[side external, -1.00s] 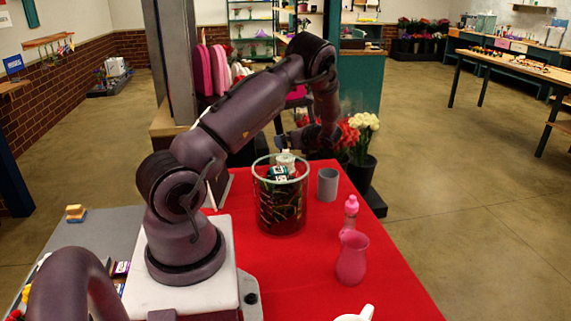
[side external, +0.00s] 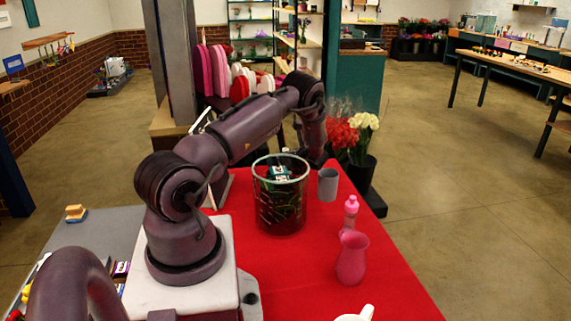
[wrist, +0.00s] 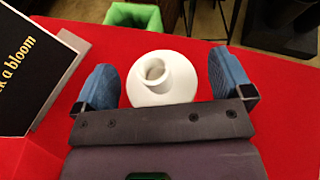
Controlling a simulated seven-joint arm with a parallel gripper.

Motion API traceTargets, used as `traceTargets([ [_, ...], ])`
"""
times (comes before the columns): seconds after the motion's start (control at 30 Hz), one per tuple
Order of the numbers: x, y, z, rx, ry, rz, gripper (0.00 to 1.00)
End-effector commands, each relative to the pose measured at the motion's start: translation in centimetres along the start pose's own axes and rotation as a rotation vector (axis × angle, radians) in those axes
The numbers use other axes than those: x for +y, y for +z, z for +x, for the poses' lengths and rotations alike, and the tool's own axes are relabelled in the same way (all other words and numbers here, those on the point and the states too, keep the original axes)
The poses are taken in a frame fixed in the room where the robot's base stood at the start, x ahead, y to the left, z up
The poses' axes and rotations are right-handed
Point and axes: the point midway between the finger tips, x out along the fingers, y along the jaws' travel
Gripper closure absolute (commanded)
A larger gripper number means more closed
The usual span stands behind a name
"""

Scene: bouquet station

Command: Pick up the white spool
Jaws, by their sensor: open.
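The white spool (wrist: 162,82) stands on the red tablecloth in the wrist view. It has a wide round base and a narrower hollow neck. My gripper (wrist: 163,66) is open, with one blue finger pad to the left of the spool and one to the right. A strip of red cloth shows between the spool and each pad, so they look apart. The gripper's dark front edge covers the near part of the base. In the side view, my gripper's fingers and the spool are hidden behind the arm and the clear bin.
A clear bin (side external: 281,214) with dark contents stands near my wrist. A grey cup (side external: 328,186), a pink bottle (side external: 350,213) and a pink vase (side external: 352,260) stand to its right. A black sign (wrist: 28,72) is left of the gripper. Red cloth is clear in front.

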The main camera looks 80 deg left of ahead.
Motion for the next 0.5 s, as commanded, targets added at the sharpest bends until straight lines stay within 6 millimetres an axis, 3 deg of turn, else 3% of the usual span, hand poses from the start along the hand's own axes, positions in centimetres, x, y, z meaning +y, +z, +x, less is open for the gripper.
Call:
traceTargets([
  [0.17,-0.04,0.0,-0.03,0.0,-0.001,0.0,0.02],
  [0.4,-0.04,0.02,-0.05,0.0,-0.001,0.0,0.57],
  [0.5,-0.05,0.06,-0.05,-0.001,-0.001,0.0,0.61],
])
